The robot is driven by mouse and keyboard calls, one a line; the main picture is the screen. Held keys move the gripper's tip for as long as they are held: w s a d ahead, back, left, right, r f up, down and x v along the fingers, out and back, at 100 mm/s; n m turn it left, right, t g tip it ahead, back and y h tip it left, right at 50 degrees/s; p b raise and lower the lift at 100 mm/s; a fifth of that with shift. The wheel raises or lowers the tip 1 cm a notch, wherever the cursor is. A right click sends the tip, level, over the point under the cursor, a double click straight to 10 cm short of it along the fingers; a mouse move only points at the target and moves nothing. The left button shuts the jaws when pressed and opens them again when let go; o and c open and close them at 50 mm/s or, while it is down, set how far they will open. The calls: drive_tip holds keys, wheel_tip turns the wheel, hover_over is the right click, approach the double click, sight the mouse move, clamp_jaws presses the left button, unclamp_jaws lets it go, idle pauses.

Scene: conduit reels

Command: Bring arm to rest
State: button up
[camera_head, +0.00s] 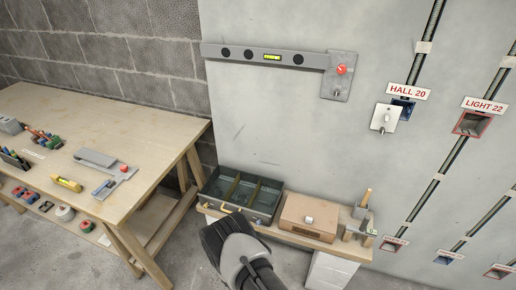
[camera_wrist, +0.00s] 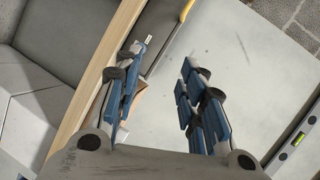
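My gripper shows in the wrist view (camera_wrist: 165,90) with its two blue-padded fingers apart and nothing between them. Pale wall and the edge of the wooden shelf lie behind the fingers. In the head view my dark arm (camera_head: 238,252) rises from the bottom edge, in front of the low shelf, and hides part of it. The fingertips are hidden there by the arm itself.
A low shelf holds a divided grey tray (camera_head: 266,203), a cardboard box (camera_head: 309,216) and a small holder with a wooden handle (camera_head: 359,213). A workbench (camera_head: 110,115) with tools stands left. A level (camera_head: 225,53) and conduits (camera_head: 427,55) are on the wall.

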drive_tip(key=w+a+r+n+g, duration=0.1)
drive_tip(key=w+a+r+g, duration=0.1)
drive_tip(key=w+r, duration=0.7)
drive_tip(key=s+d+r+n+g+y, duration=0.1)
drive_tip(key=s+d+r+n+g, duration=0.15)
drive_tip(key=r, duration=0.95)
drive_tip(key=s+d+r+n+g+y, duration=0.1)
drive_tip(key=d+r+n, duration=0.15)
drive_tip(key=r, duration=0.95)
drive_tip(key=s+d+r+n+g, duration=0.1)
drive_tip(key=s+d+r+n, duration=0.3)
drive_tip(key=s+r, duration=0.4)
drive_tip(key=s+d+r+n+g, duration=0.1)
drive_tip(key=s+d+r, duration=0.1)
drive_tip(key=s, duration=0.6)
drive_tip(key=s+d+r+n+g+h, duration=0.1)
drive_tip(key=s+d+n, duration=0.1)
drive_tip(key=s+d, duration=0.3)
drive_tip(key=s+d+r+n+g, duration=0.1)
drive_tip(key=s+d+r+n, duration=0.1)
drive_tip(key=s, duration=1.1)
drive_tip(key=shift+s+d+r+h, duration=0.25)
drive_tip(key=shift+d+r+h, duration=0.15)
drive_tip(key=shift+d, duration=0.25)
